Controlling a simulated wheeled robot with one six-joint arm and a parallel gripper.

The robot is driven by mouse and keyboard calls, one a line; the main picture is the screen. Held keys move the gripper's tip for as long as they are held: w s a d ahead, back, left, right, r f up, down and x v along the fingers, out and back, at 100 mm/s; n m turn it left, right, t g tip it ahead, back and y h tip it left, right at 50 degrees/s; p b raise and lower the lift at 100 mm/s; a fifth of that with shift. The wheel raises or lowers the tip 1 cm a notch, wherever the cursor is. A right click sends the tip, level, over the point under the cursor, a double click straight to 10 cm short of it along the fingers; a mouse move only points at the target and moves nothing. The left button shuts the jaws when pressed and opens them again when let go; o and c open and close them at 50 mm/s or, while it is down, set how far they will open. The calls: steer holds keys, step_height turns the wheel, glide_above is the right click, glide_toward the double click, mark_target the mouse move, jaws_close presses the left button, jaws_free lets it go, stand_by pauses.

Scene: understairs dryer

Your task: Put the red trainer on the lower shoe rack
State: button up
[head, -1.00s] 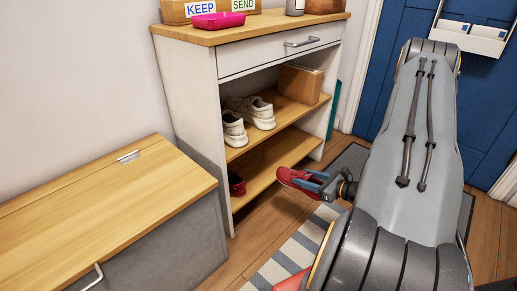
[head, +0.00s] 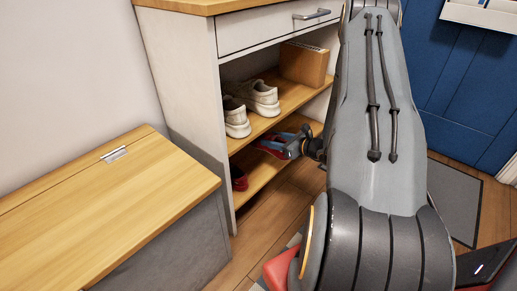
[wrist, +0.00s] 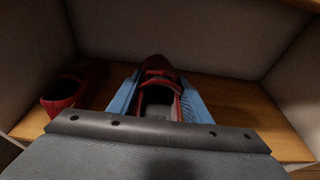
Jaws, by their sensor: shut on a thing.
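A red trainer (wrist: 156,85) is between the blue fingers of my gripper (wrist: 158,98) in the wrist view, its dark opening facing the camera. In the head view my gripper (head: 287,143) is inside the lower bay, over the lower shoe rack (head: 262,170), and the trainer (head: 268,147) shows only partly. I cannot tell whether its sole touches the board. A second red shoe (head: 239,178) sits at the left end of the lower rack. It also shows left of my gripper in the wrist view (wrist: 68,92), apart from the held trainer.
White trainers (head: 250,97) and a cardboard box (head: 305,63) stand on the upper shelf, close above my gripper. A wooden-topped bench (head: 110,200) is at the left. The lower board (wrist: 240,105) is bare right of the held trainer.

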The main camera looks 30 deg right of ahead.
steer(key=w, duration=0.2)
steer(key=w+a+b, duration=0.1)
steer(key=w, duration=0.1)
steer(key=w+a+b, duration=0.1)
steer(key=w, duration=0.1)
steer(key=shift+a+f, duration=0.1)
steer(key=shift+a, duration=0.05)
steer(key=shift+w+f+b, duration=0.25)
steer(key=shift+f+b, duration=0.3)
steer(key=shift+f, duration=0.25)
step_height(320, 180, down, 5)
steer(key=b, duration=0.3)
steer(key=shift+a, duration=0.1)
steer(key=shift+w+f+b, duration=0.1)
steer(key=shift+w+b, duration=0.05)
steer(key=shift+b, duration=0.15)
steer(key=shift+f, duration=0.15)
steer(key=o, duration=1.3)
